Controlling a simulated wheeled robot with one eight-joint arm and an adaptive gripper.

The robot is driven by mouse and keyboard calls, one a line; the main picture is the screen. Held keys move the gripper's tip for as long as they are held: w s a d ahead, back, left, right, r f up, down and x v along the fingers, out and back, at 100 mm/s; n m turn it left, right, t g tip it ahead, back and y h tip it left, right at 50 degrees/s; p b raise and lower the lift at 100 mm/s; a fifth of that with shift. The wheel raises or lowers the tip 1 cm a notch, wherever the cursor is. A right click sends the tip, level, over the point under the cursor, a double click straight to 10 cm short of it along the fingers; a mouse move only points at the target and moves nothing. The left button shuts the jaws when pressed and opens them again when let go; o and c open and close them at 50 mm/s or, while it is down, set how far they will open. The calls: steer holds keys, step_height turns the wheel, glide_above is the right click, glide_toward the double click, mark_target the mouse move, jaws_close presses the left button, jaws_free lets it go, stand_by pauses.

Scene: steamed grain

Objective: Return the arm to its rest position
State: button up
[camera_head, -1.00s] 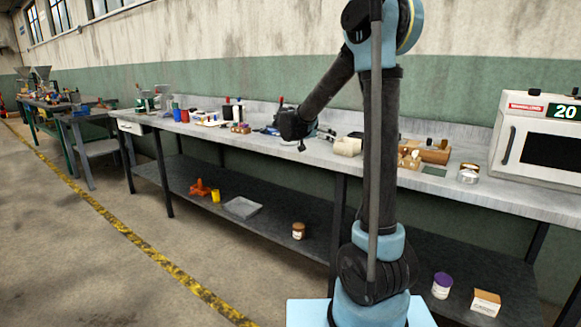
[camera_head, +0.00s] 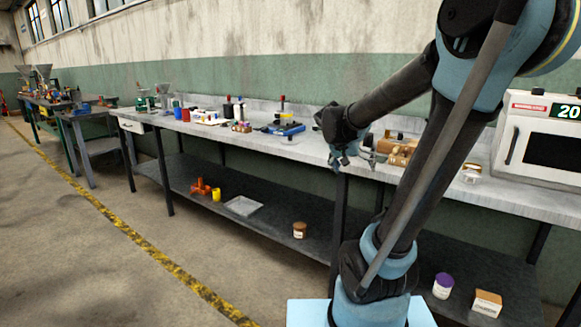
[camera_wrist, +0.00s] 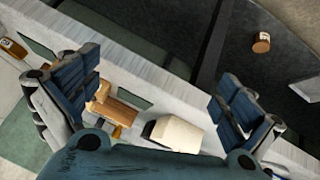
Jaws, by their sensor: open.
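My gripper (camera_head: 352,160) hangs from my bent arm near the front edge of the grey workbench (camera_head: 460,198), right of the middle in the head view. In the wrist view my gripper (camera_wrist: 160,97) has its two blue-grey fingers wide apart with nothing held between them. Below and between them lie the bench edge, an off-white block (camera_wrist: 176,132) and a wooden holder (camera_wrist: 120,110). The wooden holder also shows in the head view (camera_head: 400,157), partly behind my gripper and arm.
A white oven (camera_head: 545,140) stands at the bench's right end, with a round tin (camera_head: 470,174) beside it. A blue-based device (camera_head: 284,129) and several bottles stand further left. A brown jar (camera_head: 299,230) and purple-lidded jar (camera_head: 442,286) are on the lower shelf. The floor in front is clear.

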steer(key=s+a+f+n+g+y, duration=0.1)
steer(key=s+f, duration=0.5)
steer(key=s, duration=0.6)
steer(key=s+a+f+n+g+y, duration=0.1)
steer(key=s+a+f+n+y, duration=0.2)
steer(key=s+f, duration=0.4)
steer(key=s+y, duration=0.1)
steer(key=s, duration=0.4)
steer(key=shift+n+g+y, duration=0.3)
steer(key=shift+n+g, duration=0.1)
